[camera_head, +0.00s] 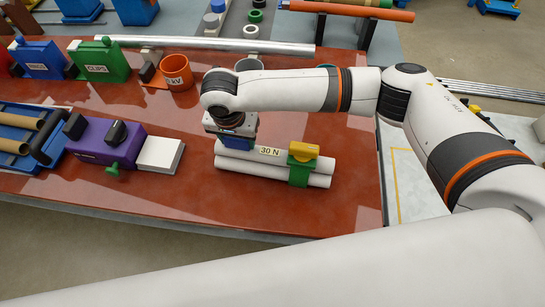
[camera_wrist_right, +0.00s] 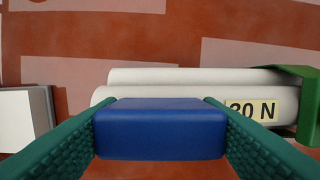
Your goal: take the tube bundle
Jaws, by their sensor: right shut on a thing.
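The tube bundle (camera_head: 270,168) is white tubes lying side by side on the red tabletop, with a "30 N" label and a green clamp (camera_head: 299,174) with a yellow top (camera_head: 303,151). The tubes also show in the right wrist view (camera_wrist_right: 190,78). My right gripper (camera_head: 236,128) is over the bundle's left end. Its green fingers (camera_wrist_right: 160,128) are shut on a blue block (camera_wrist_right: 160,130), which hides part of the tubes. Whether the block is fixed to the tubes cannot be seen. My left gripper is in neither view.
Left of the bundle is a white block (camera_head: 160,154) beside a purple device (camera_head: 105,147). A blue tray (camera_head: 22,142) with brown tubes lies farther left. An orange cup (camera_head: 177,72) and a long metal rod (camera_head: 205,44) are behind. Red tabletop in front is clear.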

